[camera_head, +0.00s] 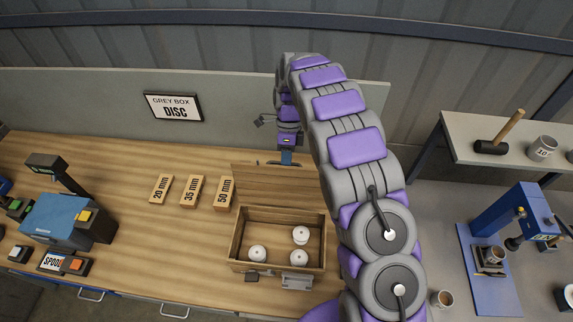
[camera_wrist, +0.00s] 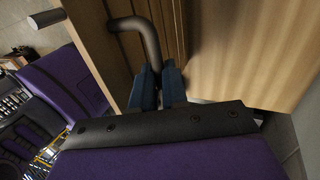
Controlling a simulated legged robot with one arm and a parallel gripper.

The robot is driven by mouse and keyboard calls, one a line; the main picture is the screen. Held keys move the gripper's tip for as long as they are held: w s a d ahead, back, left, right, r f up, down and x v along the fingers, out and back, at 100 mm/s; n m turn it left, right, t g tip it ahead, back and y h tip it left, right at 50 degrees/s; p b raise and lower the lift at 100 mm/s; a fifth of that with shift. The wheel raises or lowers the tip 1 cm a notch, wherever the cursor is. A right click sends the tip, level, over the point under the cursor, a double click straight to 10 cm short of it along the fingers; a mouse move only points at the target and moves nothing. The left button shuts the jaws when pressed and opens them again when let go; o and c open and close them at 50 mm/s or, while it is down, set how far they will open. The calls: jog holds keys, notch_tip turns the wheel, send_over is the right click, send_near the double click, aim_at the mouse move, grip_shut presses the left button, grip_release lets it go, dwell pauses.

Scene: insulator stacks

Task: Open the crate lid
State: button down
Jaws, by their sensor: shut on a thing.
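The wooden crate (camera_head: 236,248) stands on the bench with its top open. Its wooden lid (camera_head: 265,186) is swung up at the back edge of the crate, and its face shows above the opening. Three white discs (camera_head: 299,235) lie inside the crate. My gripper (camera_head: 286,158) is at the upper edge of the lid. In the wrist view its blue fingers (camera_wrist: 158,85) are shut on the dark bent bar of the lid handle (camera_wrist: 148,38). The fingertips are partly hidden in the head view.
Wooden blocks marked 20, 35 and 50 mm (camera_head: 192,192) lie left of the lid. A blue machine (camera_head: 65,222) stands farther left. A metal latch (camera_head: 295,282) is on the crate's front. A shelf with a mallet (camera_head: 500,132) is at the right.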

jog(key=w+f, duration=0.2)
jog(key=shift+w+f, duration=0.2)
jog(key=shift+f, duration=0.1)
jog(key=shift+s+f+g, duration=0.1)
jog(key=shift+f+g, duration=0.05)
jog(key=shift+g, duration=0.15)
jog(key=c, duration=1.6)
grip_release()
jog(key=o, duration=0.3)
jog(key=shift+w+a+f, duration=0.1)
jog(key=shift+w+a, duration=0.3)
jog(key=shift+o, duration=0.7)
jog(key=shift+a+r, duration=0.25)
jog(key=shift+r, duration=0.05)
jog(key=p+v, duration=0.4)
jog(key=v, duration=0.3)
jog(key=shift+r, duration=0.3)
